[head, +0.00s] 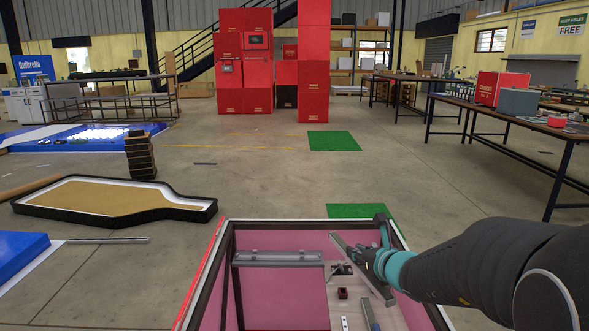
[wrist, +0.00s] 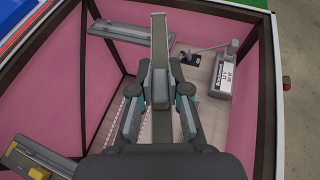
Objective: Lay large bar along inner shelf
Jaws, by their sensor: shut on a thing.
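A large grey bar (head: 378,286) is held at a slant inside the pink-walled box, over its right half. My gripper (head: 376,258) is shut on it. In the wrist view, the bar (wrist: 160,50) runs lengthwise between the two fingers of my gripper (wrist: 160,88), with its far end sticking out past them. A grey inner shelf (head: 279,258) spans the left part of the box at the back, and the bar is apart from it, to its right. I cannot tell the bar's exact height above the box floor.
The box has a dark frame and a red left edge (head: 202,270). On its floor are a black bracket (head: 341,269), a dark red block (head: 343,293) and a grey strip (head: 370,314). The wrist view shows a labelled grey device (wrist: 225,75) right of the bar.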

